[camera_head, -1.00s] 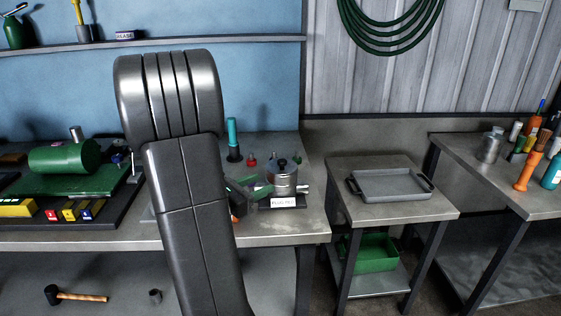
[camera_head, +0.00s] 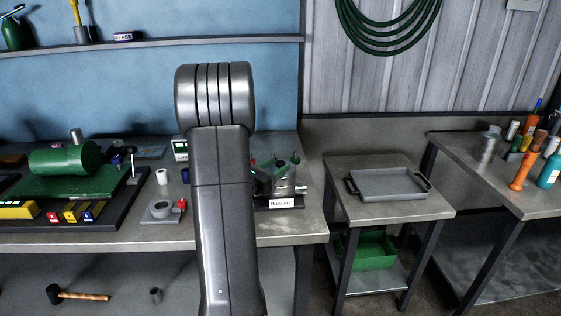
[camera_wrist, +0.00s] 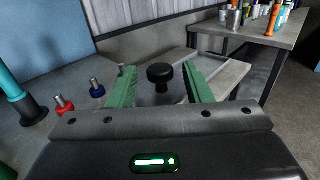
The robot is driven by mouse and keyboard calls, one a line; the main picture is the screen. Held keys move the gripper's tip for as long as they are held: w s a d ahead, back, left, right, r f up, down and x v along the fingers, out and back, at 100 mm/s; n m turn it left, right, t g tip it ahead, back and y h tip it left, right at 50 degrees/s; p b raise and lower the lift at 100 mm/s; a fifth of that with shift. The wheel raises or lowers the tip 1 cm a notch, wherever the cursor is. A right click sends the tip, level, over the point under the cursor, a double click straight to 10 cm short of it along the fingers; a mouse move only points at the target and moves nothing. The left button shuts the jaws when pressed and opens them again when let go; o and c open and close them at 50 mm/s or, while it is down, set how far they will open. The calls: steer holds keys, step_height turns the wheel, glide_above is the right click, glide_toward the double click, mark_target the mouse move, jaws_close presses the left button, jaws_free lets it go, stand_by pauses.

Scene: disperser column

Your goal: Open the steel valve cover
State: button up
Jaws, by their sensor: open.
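The steel valve cover (camera_head: 290,186) is part of a small round steel pot on the bench, behind a white label plate (camera_head: 284,203). My gripper (camera_head: 274,168) is at the top of the pot, and its green fingers partly hide it. In the wrist view my gripper (camera_wrist: 161,69) is open, with one green finger on each side of a black round knob (camera_wrist: 160,74) on a short stem. The knob sits between the fingers, with a gap showing on both sides. The steel body below it is hidden by the gripper's own body.
A teal-topped post (camera_wrist: 14,88), a red-capped piece (camera_wrist: 64,106) and a blue-capped piece (camera_wrist: 97,89) stand left of the gripper. A grey tray (camera_head: 388,184) lies on the side table. A green drum (camera_head: 64,158) is at the bench's left.

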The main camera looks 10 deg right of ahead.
steer(key=shift+x, duration=1.25)
jaws_close()
